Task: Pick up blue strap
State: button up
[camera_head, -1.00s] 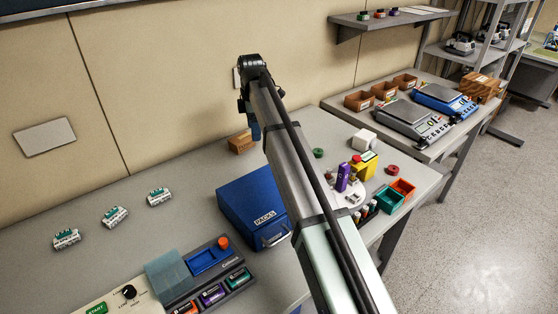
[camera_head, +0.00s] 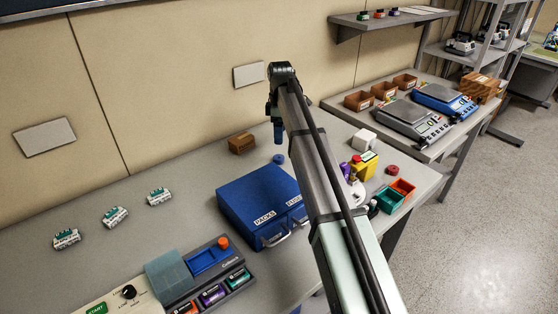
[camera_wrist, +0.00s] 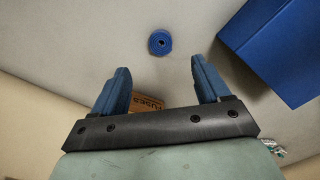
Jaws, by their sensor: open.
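The blue strap (camera_head: 278,159) is a small coiled roll lying on the grey table, just behind the blue PACKS box. In the wrist view the blue strap (camera_wrist: 160,43) shows as a round coil with a dark centre hole. My gripper (camera_head: 279,141) is above the table close to the strap. In the wrist view my gripper (camera_wrist: 157,73) has its two blue fingers wide apart with nothing between them. The strap lies beyond the fingertips, roughly in line with the gap, and is not touched.
The blue box (camera_head: 262,200) stands close to the strap, also at the right in the wrist view (camera_wrist: 285,45). A brown FUSES box (camera_head: 242,143) is to the strap's left; it shows behind the fingers (camera_wrist: 146,103). A yellow container (camera_head: 363,167) and bins stand to the right.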

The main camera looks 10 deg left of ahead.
aim_at(279, 157)
jog(key=f, duration=1)
jog(key=shift+s+a+f, duration=0.1)
jog(key=shift+a+f, duration=0.1)
jog(key=c, duration=1.1)
jog(key=shift+r, duration=0.1)
